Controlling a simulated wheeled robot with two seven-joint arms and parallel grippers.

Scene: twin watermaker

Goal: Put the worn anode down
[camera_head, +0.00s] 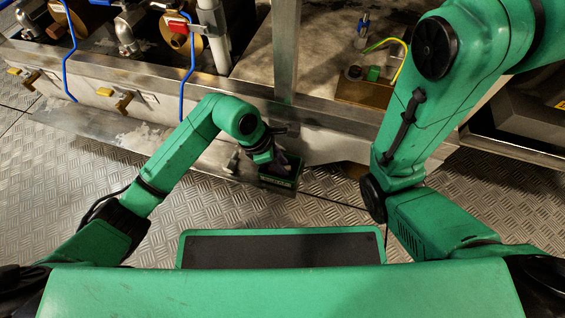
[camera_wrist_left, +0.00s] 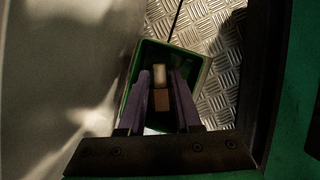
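A small dark green open-topped bin (camera_head: 279,181) stands on the floor against the base of the machine frame. In the left wrist view its green rim (camera_wrist_left: 204,72) surrounds a dark inside. My left gripper (camera_wrist_left: 161,78) points down into the bin, its two purple-grey fingers apart. A small block, pale at one end and brown at the other, likely the worn anode (camera_wrist_left: 161,98), shows between the fingers, with narrow dark gaps beside it. Its depth in the bin is hard to judge. In the head view the left gripper (camera_head: 281,163) is at the bin's mouth. My right gripper is out of view.
A machine frame with a steel post (camera_head: 286,50) rises behind the bin. Blue hoses (camera_head: 188,75) and valves are at the upper left. A brown block with a green-yellow wire (camera_head: 369,92) sits on the right ledge. Patterned metal floor (camera_head: 330,208) is clear around the bin's front.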

